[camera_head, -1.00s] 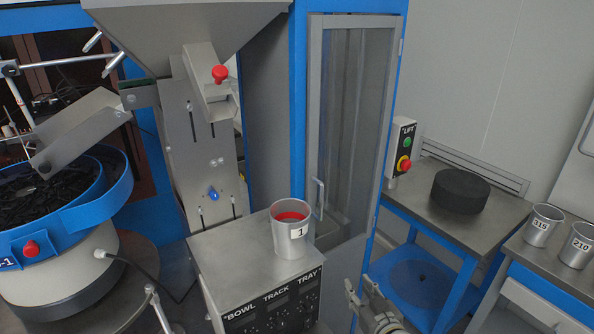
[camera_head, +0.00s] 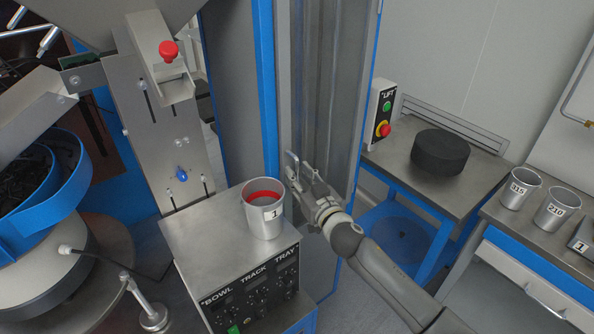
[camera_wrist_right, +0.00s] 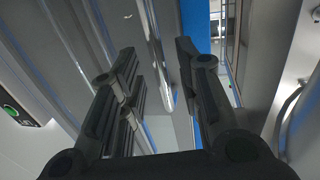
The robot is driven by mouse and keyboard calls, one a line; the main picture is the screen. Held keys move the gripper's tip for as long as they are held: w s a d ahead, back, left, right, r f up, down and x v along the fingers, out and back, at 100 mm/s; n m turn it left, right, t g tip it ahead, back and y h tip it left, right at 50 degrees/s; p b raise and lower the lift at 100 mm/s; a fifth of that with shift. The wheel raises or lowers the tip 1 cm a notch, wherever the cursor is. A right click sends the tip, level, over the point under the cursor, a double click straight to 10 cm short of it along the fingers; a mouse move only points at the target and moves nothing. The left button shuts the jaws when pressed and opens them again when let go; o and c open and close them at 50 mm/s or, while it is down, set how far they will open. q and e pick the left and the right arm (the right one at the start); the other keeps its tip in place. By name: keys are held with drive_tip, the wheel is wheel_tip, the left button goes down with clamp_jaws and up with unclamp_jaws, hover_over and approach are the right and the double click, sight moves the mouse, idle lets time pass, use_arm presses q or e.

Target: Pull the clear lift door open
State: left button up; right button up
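The clear lift door (camera_head: 318,80) stands in the blue-framed cabinet in the head view, with a grey frame along its left edge. It looks shut. Its small metal handle (camera_head: 291,163) is on the left side, low on the door. My right gripper (camera_head: 302,178) is at the handle, reaching in from the lower right. In the right wrist view the two dark fingers (camera_wrist_right: 160,85) are spread apart, and a thin metal bar (camera_wrist_right: 163,78), probably the handle, shows between them. I cannot tell whether either finger touches it. My left gripper is not in view.
A metal cup marked 1 (camera_head: 264,215) stands on the control box (camera_head: 180,240) left of my right gripper. The lift button box (camera_head: 381,110) is right of the door. A black disc (camera_head: 440,150) lies on the side table (camera_head: 480,172); cups (camera_head: 520,188) stand further right.

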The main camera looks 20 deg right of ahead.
drive_tip(key=shift+w+a+r, duration=0.1)
drive_tip(key=shift+w+a, duration=0.05)
drive_tip(key=shift+w, duration=0.55)
drive_tip(key=c, duration=0.5)
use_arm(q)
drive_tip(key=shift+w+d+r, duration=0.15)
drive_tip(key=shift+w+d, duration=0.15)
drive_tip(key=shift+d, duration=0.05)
use_arm(e)
clamp_jaws()
